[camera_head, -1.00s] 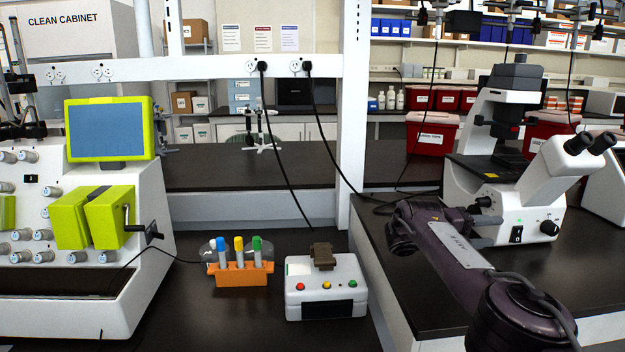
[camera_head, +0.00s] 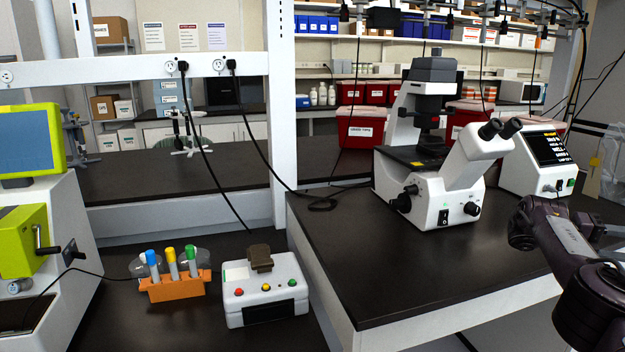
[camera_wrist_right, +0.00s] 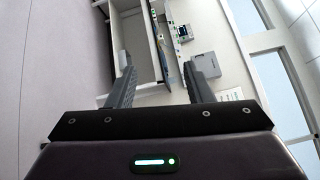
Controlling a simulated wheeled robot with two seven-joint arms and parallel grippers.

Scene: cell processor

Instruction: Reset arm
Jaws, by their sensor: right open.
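My right arm (camera_head: 575,255) is at the right edge of the head view, to the right of the bench with the microscope; its gripper is outside that view. In the right wrist view my right gripper (camera_wrist_right: 163,85) is open, with two dark fingers apart and nothing between them. Beyond the fingers are a white shelf-like unit and pale floor or wall surfaces, tilted in the picture. My left gripper is in neither view.
A white microscope (camera_head: 440,165) stands on the right bench (camera_head: 345,255). An orange rack (camera_head: 175,287) with capped tubes and a white button device (camera_head: 264,290) sit on the lower bench. A white machine with a green-framed screen (camera_head: 30,140) is at left.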

